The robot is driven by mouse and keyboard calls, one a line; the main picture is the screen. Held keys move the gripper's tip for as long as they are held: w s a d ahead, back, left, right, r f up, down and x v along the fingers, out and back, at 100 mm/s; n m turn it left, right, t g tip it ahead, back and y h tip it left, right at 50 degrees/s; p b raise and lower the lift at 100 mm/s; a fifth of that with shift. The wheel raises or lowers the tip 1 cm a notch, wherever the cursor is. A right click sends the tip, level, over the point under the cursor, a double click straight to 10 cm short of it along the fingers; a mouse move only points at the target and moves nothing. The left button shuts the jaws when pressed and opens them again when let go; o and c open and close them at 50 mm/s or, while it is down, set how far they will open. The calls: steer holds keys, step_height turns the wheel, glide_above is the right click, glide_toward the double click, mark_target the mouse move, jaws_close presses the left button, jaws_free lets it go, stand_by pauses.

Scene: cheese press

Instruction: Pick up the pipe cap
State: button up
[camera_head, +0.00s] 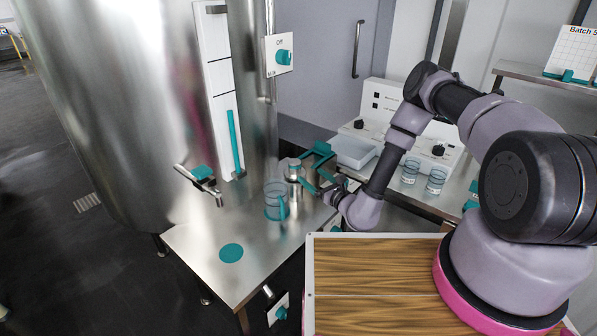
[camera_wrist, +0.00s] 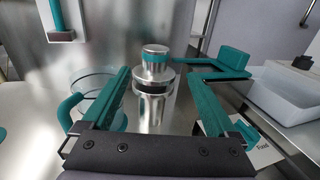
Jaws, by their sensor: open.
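The pipe cap (camera_wrist: 155,62), a silver cylinder with a teal band around its top, sits upright on a steel pipe (camera_wrist: 155,108) in the wrist view. In the head view the cap (camera_head: 294,164) stands at the back right of the steel table. My gripper (camera_wrist: 158,76) is open, with its teal fingers spread to the left and right of the pipe and cap. In the head view my gripper (camera_head: 309,177) reaches in from the right, close to the cap. No contact between fingers and cap is visible.
A clear jug with a teal handle (camera_head: 276,200) stands close to the pipe; the jug (camera_wrist: 88,95) is by my left finger. A large steel tank (camera_head: 110,100) rises behind the table. A whitish tray (camera_head: 352,151) lies to the right. The table's front is clear around a teal disc (camera_head: 231,253).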

mark_target(299, 166)
steer(key=x, duration=0.5)
steer(key=shift+w, duration=0.1)
steer(key=x, duration=0.4)
steer(key=shift+a+r, duration=0.25)
steer(key=shift+a, duration=0.25)
steer(key=shift+w+a, duration=0.25)
steer(key=shift+w, duration=0.05)
jaws_close()
